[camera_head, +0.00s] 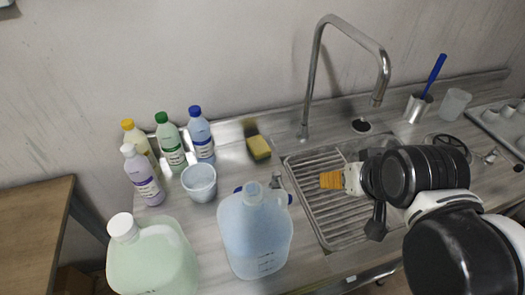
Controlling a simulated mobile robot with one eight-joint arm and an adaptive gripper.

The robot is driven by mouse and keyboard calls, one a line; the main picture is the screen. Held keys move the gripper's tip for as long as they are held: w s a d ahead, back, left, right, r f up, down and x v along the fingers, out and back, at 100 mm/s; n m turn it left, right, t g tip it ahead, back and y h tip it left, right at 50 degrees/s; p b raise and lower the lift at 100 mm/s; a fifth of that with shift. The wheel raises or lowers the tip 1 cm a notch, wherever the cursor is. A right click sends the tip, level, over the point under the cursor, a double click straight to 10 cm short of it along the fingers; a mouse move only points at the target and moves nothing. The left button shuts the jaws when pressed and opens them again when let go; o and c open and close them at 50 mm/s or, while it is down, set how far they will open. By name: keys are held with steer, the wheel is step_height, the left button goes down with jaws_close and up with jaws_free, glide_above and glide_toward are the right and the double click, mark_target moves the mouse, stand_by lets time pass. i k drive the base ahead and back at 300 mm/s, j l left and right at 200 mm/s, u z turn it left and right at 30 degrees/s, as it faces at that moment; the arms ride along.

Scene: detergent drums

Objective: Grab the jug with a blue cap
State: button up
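A large pale-blue translucent jug (257,240) stands upright on the counter at front centre. Its cap (253,191) looks pale bluish-grey. Small dark-blue pieces show on both sides of its neck; I cannot tell what they belong to. A pale-green jug (155,262) with a white cap stands to its left. A smaller light-blue bottle (202,140) with a dark-blue cap stands at the back. My gripper (338,180), with an orange tip, is over the ribbed drainboard, right of the pale-blue jug and apart from it. Its finger opening cannot be made out.
Purple, yellow and green-capped bottles stand back left, near a white cup (199,182). A tall faucet (312,80) rises behind the drainboard (335,222). A metal cup (417,107) with a blue-handled tool stands back right.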

mark_target(255, 225)
steer(key=k+j+z, duration=0.2)
steer(key=k+j, duration=0.15)
steer(key=k+j+z, duration=0.2)
steer(key=k, duration=0.25)
steer(key=k+j+z, duration=0.25)
steer(key=k, duration=0.15)
